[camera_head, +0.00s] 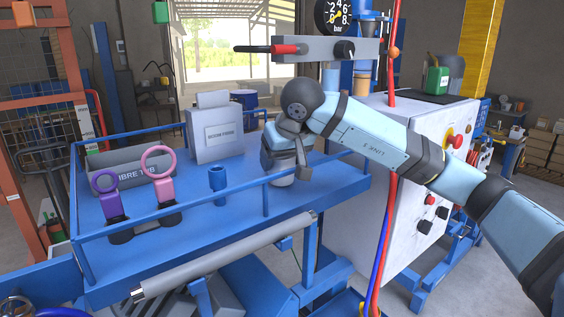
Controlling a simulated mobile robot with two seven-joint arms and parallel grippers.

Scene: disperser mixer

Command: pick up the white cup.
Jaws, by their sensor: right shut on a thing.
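The white cup (281,179) is at the right part of the blue railed table. Only a small pale part of it shows below my right gripper (285,166); the rest is hidden by the gripper and wrist. My right arm comes in from the right and the gripper points down, shut on the cup. I cannot tell whether the cup touches the table top. My left gripper is not in view.
The blue table (235,197) has a raised rail around it. On it stand a purple-ringed tool (110,198), a pink-ringed tool (162,180), a small blue cup (217,180) and a grey box (216,135). A white control cabinet (365,205) stands right of it.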

